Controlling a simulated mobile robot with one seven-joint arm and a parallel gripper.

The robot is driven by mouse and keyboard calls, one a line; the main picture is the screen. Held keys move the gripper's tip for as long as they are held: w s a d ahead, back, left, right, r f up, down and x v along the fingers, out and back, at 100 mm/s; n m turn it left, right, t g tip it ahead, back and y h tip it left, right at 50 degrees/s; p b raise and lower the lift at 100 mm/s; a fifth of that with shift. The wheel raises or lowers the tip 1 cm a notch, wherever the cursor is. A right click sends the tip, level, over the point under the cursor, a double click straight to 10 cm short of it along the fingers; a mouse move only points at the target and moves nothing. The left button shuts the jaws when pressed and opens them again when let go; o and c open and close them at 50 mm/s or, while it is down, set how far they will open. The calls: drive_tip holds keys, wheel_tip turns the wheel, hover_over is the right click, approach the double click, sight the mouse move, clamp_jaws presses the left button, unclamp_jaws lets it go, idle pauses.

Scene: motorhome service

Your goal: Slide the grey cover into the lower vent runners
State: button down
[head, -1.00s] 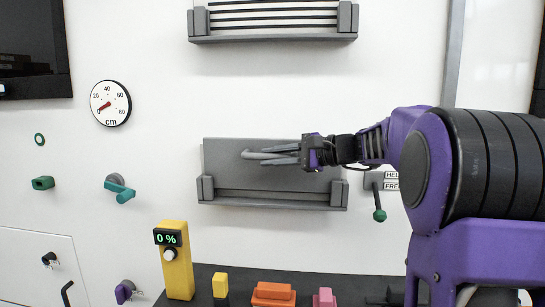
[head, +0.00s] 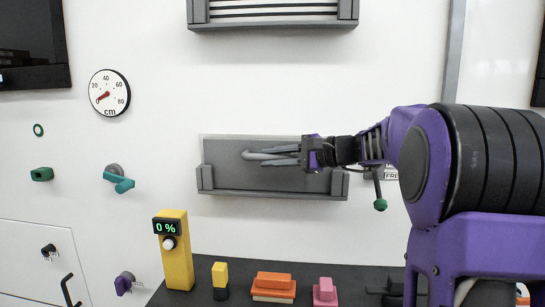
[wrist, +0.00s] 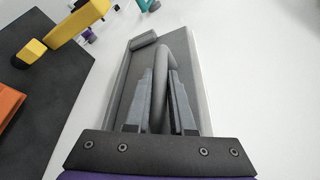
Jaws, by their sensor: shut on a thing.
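The grey cover (head: 225,153) is a flat dark panel, upright against the white wall in the lower vent runners (head: 272,194). Its lower edge is down at or very close to the bottom ledge, between the left and right end posts; exact contact cannot be told. The top part stands above the posts. My gripper (head: 272,155) comes from the right and is shut on the cover's bar handle (head: 248,155). The wrist view shows the handle (wrist: 159,90) between the two fingers (wrist: 158,100), with the cover (wrist: 182,60) behind. The lower vent itself is hidden behind the cover.
The upper vent (head: 272,15) with its own runners is above. A green-tipped lever (head: 380,203) hangs close right of the lower runners. Below is a dark counter with a yellow meter reading 0 % (head: 175,250), an orange block (head: 273,287) and a pink block (head: 325,292).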

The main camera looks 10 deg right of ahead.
drive_tip(key=c, duration=0.7)
unclamp_jaws()
